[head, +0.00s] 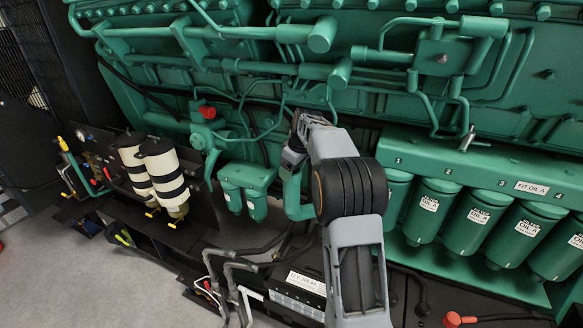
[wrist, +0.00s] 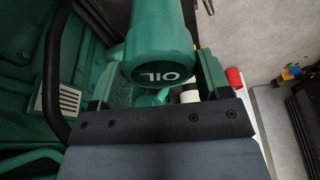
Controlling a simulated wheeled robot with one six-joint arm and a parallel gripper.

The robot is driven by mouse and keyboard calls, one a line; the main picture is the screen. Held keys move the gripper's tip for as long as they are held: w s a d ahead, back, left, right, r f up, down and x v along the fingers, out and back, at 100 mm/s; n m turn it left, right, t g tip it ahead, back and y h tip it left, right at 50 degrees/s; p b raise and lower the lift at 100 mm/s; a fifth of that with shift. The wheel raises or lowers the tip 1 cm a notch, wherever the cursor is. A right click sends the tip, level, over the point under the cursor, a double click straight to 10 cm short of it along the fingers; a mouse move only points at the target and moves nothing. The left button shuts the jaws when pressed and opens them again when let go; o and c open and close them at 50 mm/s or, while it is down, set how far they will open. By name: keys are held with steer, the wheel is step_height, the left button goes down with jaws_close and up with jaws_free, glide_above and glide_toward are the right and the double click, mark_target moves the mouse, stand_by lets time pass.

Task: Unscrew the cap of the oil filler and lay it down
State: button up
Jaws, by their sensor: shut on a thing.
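The oil filler cap (wrist: 163,70) is green with a round end face marked OIL, and it shows in the wrist view. My gripper (wrist: 158,82) has one finger on each side of it and is shut on it. In the head view my gripper (head: 297,138) is at the engine side, above a curved green filler pipe (head: 294,200). The cap is hidden there behind my gripper and arm. A green body continues behind the cap in the wrist view; I cannot tell whether the cap is still seated on the filler.
Green oil filters (head: 482,222) stand in a row at the right. Two cream filters with black bands (head: 165,178) stand at the left. A red knob (head: 207,112) sticks out left of my gripper. Hoses and a battery (head: 298,293) lie low in front. Grey floor (head: 130,290) is open at the lower left.

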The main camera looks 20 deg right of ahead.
steer(key=shift+r, duration=0.2)
steer(key=o, duration=1)
steer(key=shift+f, duration=0.15)
steer(key=shift+c, duration=0.3)
steer(key=shift+f+m, duration=0.1)
steer(key=shift+m, duration=0.6)
steer(key=m, duration=0.2)
steer(key=m+h, duration=0.1)
steer(key=m, duration=0.1)
steer(key=shift+a+m+t+h, duration=0.1)
steer(key=shift+m+t+h, duration=0.2)
steer(key=shift+m, duration=0.1)
steer(key=m+h, duration=0.1)
steer(key=m, duration=0.2)
steer(key=shift+m, duration=0.3)
steer(key=m, duration=0.3)
steer(key=shift+m+g+h, duration=0.4)
steer(key=shift+c, duration=0.4)
